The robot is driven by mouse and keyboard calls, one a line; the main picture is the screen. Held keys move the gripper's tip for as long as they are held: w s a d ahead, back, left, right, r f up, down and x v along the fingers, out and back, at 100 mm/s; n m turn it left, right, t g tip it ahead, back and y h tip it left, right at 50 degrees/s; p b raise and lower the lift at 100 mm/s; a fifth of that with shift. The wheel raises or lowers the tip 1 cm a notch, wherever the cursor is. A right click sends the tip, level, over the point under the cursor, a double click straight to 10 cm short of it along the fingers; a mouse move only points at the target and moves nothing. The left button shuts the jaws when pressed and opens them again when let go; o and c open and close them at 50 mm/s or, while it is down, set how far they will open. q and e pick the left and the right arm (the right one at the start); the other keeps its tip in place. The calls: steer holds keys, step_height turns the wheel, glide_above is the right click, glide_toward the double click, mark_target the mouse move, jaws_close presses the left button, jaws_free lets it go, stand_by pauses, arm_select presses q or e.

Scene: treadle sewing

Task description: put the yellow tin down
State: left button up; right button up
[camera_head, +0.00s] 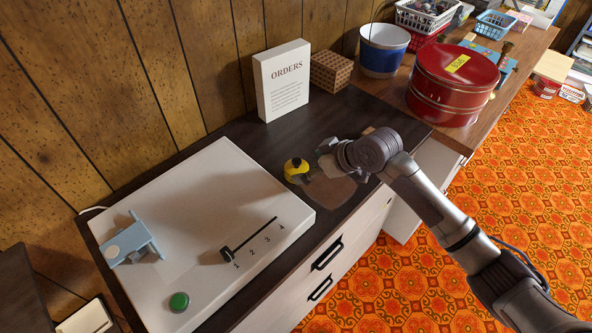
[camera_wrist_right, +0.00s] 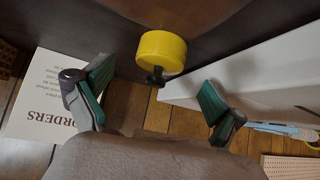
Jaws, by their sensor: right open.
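The small yellow tin (camera_head: 297,167) with a black knob stands on the dark desktop (camera_head: 240,134), close to the right edge of the white panel. In the right wrist view the yellow tin (camera_wrist_right: 161,53) is just beyond my right gripper (camera_wrist_right: 155,92), in line with the gap between its green-padded fingers. The fingers are spread wide and do not touch it. In the head view my right gripper (camera_head: 318,165) reaches in from the right, low over the desktop beside the tin, partly hidden by my wrist. My left gripper is not in view.
The white panel (camera_head: 205,220) has a blue bracket (camera_head: 132,240), a green button (camera_head: 179,302) and a 1-to-4 slider (camera_head: 226,252). Behind the tin stand an ORDERS board (camera_head: 283,85) and woven box (camera_head: 331,72). A red tin (camera_head: 452,85) and blue-white bucket (camera_head: 383,50) stand behind right.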

mark_target(299, 166)
steer(key=x, duration=0.5)
steer(key=shift+w+a+r, duration=0.15)
steer(key=shift+w+a, duration=0.05)
steer(key=shift+a, duration=0.1)
steer(key=c, duration=1.2)
steer(key=shift+c, duration=1.2)
steer(key=shift+r, duration=0.15)
